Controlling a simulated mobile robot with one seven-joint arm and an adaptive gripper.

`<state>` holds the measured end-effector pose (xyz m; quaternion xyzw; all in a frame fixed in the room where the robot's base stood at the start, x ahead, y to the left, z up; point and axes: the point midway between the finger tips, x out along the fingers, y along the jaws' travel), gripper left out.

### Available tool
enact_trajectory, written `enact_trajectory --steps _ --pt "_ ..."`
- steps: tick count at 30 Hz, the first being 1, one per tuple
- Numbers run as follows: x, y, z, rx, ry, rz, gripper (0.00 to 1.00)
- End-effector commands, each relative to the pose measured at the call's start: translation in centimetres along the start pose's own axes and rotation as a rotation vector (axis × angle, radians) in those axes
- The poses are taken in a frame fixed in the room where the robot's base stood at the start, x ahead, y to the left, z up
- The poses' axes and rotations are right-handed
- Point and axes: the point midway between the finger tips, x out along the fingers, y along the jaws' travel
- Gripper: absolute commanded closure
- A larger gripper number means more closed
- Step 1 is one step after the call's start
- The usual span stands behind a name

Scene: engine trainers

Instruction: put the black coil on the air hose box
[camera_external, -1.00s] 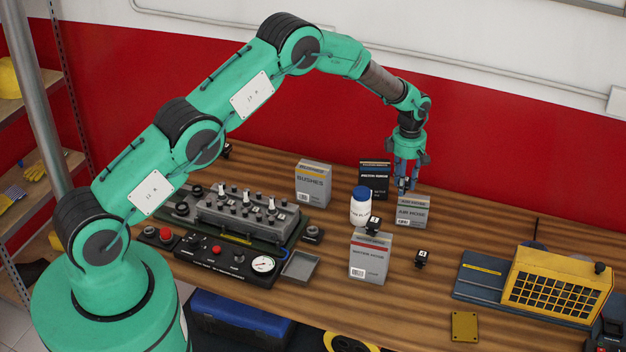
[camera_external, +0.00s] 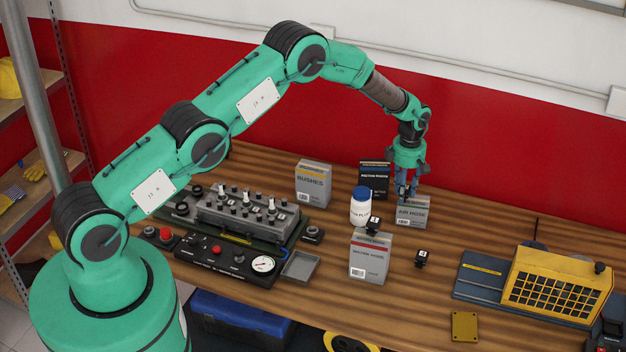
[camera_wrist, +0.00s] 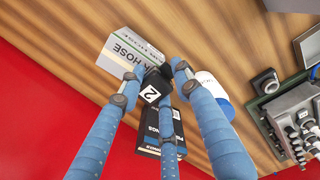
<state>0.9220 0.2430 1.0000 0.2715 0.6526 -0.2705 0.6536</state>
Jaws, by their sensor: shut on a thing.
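My gripper (camera_external: 406,192) is at the top of the grey air hose box (camera_external: 411,215) in the external view. The air hose box (camera_wrist: 118,57) lies just beyond the fingertips there. The fingers hide part of the coil. I cannot tell whether the coil touches the box.
A water hose box (camera_external: 370,260) in front carries another black piece (camera_external: 373,225). A similar black piece (camera_external: 422,258) sits on the open bench to the right.

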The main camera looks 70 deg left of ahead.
Motion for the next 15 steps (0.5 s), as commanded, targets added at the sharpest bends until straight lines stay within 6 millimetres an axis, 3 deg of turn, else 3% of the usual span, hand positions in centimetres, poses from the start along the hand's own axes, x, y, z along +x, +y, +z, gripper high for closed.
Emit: enact_trajectory --steps 5,6,9,15 --pt "0.29 0.03 0.02 0.0 0.0 0.001 0.98" --pt "0.37 0.0 0.0 0.0 0.0 0.0 0.65" --pt "0.28 0.0 0.0 0.0 0.0 0.0 0.48" --pt "0.26 0.0 0.0 0.0 0.0 0.0 0.48"
